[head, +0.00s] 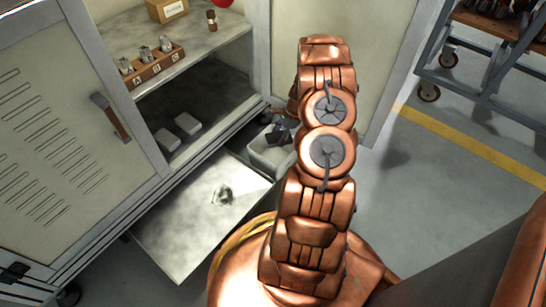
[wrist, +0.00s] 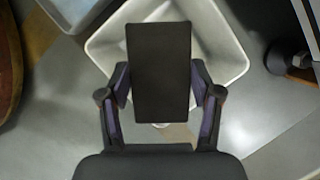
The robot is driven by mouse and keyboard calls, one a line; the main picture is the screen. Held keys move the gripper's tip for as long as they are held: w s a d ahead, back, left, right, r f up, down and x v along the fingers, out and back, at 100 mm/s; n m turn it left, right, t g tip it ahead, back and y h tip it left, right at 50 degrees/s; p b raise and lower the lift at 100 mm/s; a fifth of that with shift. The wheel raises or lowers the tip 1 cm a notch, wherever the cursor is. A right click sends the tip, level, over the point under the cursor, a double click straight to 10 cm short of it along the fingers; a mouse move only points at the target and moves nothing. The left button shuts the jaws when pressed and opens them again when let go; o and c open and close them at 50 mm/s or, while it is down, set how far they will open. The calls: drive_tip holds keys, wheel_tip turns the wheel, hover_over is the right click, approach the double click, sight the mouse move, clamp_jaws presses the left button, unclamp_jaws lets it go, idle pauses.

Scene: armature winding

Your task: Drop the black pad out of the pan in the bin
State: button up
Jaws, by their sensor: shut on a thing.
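My gripper (wrist: 159,82) is shut on the black pad (wrist: 159,60), a flat dark rectangle held between its two fingers in the wrist view. I cannot tell whether this container is the pan or the bin. In the head view my gripper (head: 280,133) is a small dark shape above the same white container (head: 268,158), partly hidden by my arm. The pad is hard to tell apart from the gripper there.
An open drawer (head: 175,235) of the cabinet holds a small metallic thing (head: 222,193). A shelf above holds a wooden rack (head: 158,68) with metal parts. A cabinet door (head: 385,50) stands open behind my arm. A pale blue container (wrist: 70,12) shows at the wrist view's top left.

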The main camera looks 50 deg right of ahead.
drive_tip(key=shift+s+f+b, duration=0.1)
drive_tip(key=shift+f+b, duration=0.8)
drive_tip(key=shift+f, duration=0.85)
drive_tip(key=o, duration=1.2)
drive_tip(key=shift+o, duration=0.2)
drive_tip(key=shift+r, duration=0.1)
drive_tip(key=shift+r, duration=4.95)
